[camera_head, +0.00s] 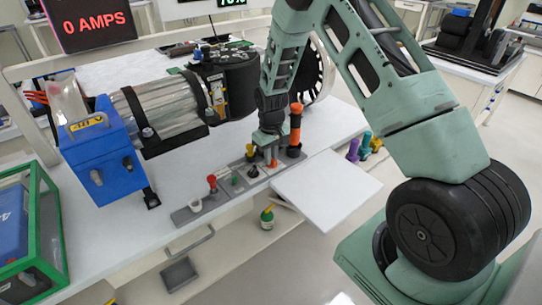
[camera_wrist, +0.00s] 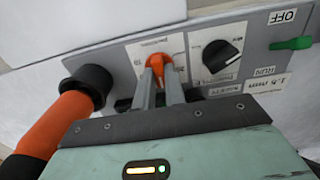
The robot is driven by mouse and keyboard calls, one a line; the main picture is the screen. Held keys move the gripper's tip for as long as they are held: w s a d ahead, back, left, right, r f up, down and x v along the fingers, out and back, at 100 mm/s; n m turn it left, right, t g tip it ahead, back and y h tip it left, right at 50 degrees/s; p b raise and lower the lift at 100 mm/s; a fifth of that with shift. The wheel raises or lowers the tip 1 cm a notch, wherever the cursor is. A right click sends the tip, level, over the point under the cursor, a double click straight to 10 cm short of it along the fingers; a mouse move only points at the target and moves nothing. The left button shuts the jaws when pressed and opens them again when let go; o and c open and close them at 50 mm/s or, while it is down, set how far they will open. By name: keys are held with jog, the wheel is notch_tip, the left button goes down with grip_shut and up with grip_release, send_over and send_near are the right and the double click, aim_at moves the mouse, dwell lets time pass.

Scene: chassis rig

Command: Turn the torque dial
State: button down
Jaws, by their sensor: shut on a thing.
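A grey control panel (camera_head: 222,194) runs along the front of the white bench. An orange dial knob (camera_wrist: 154,63) on a white scale label sits in it; the label's words are too small to read. The knob also shows in the head view (camera_head: 272,163). My gripper (camera_wrist: 160,85) reaches down from above and is shut on the orange knob, with its two fingers close together on it. A black knob (camera_wrist: 219,56) on its own white label stands to the right in the wrist view, apart from my fingers.
An orange and black upright handle (camera_head: 295,128) stands close beside my gripper. A red-topped lever (camera_head: 212,184) and a green switch (camera_wrist: 291,43) are on the panel. A white board (camera_head: 327,188) juts out at the front. A blue-ended motor (camera_head: 100,150) lies behind left.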

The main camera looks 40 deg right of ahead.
jog(key=shift+m, duration=2.2)
jog(key=c, duration=1.5)
grip_release()
jog(key=shift+o, duration=0.2)
notch_tip(320, 180, up, 18)
jog(key=shift+f+b, duration=0.25)
jog(key=shift+b, duration=0.1)
